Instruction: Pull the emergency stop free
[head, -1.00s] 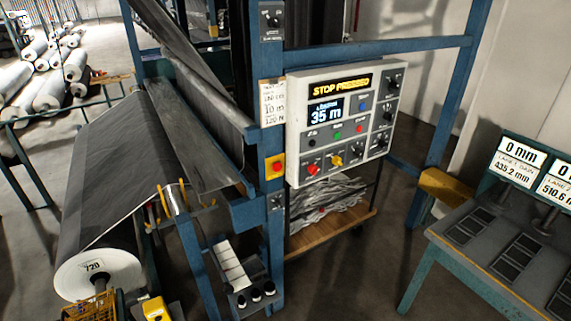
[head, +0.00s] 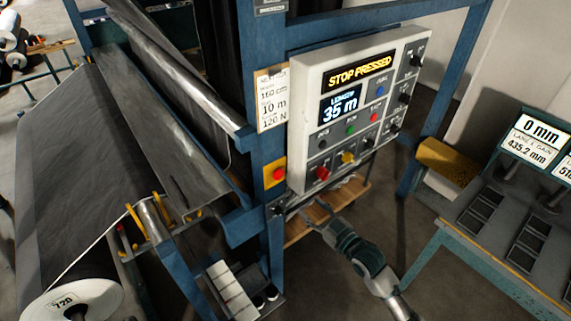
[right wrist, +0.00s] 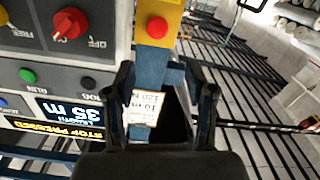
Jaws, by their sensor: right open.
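The emergency stop is a red button (head: 278,174) on a yellow plate, fixed to the blue post (head: 267,226) left of the control panel (head: 303,110). In the right wrist view the red button (right wrist: 157,28) shows at the top centre, beyond my fingertips. The panel display reads STOP PRESSED. My right gripper (head: 318,212) is below the panel, to the lower right of the button and apart from it. In the right wrist view my right gripper (right wrist: 160,80) is open, with nothing held between its fingers. My left gripper is not in view.
The panel carries a red rotary knob (head: 322,173), a yellow knob (head: 347,157) and several small buttons close to the stop. A paper card (head: 271,98) hangs above it. A dark roll (head: 80,300) lies at the left; a bench (head: 480,235) stands at the right.

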